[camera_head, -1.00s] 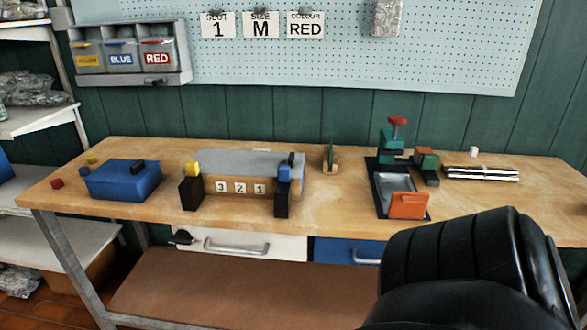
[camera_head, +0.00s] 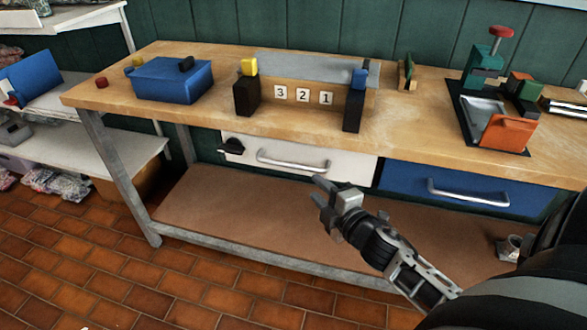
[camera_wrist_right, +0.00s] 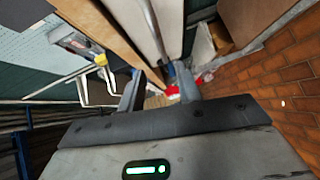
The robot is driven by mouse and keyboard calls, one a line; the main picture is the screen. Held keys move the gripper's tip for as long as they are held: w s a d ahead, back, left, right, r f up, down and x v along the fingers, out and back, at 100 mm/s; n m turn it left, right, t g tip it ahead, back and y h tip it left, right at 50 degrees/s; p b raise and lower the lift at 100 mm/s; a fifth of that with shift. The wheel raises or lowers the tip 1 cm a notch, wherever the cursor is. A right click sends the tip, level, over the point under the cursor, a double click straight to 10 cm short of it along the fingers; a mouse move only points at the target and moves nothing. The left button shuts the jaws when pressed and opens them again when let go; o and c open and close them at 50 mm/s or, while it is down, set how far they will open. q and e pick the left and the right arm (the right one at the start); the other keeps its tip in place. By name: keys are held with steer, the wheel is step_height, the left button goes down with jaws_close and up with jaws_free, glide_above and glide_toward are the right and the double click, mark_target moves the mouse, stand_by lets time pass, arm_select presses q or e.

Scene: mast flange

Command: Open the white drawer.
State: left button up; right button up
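The white drawer (camera_head: 345,163) sits under the workbench top at the middle and looks shut. Its silver bar handle (camera_head: 292,163) runs across the front, with a black latch-like piece (camera_head: 232,146) at the left end. My right gripper (camera_head: 319,190) is just below and in front of the handle's right end, apart from it as far as I can tell. In the right wrist view, its two fingers (camera_wrist_right: 160,84) are spread with nothing between them, and the handle (camera_wrist_right: 152,30) shows ahead of them. My left gripper is not in view.
A blue drawer (camera_head: 460,193) with its own handle is to the right. A brown lower shelf (camera_head: 240,205) lies below. On the bench top stand a blue box (camera_head: 170,82), a wooden rack (camera_head: 275,94) with number tiles and an orange block (camera_head: 508,133). The floor in front is clear.

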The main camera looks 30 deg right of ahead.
mark_target(294, 168)
steer(key=w, duration=0.4)
steer(key=w+f, duration=0.1)
steer(key=w, duration=0.7)
steer(key=shift+d+f+b, duration=0.35)
steer(key=shift+d+b, duration=0.05)
jaws_close()
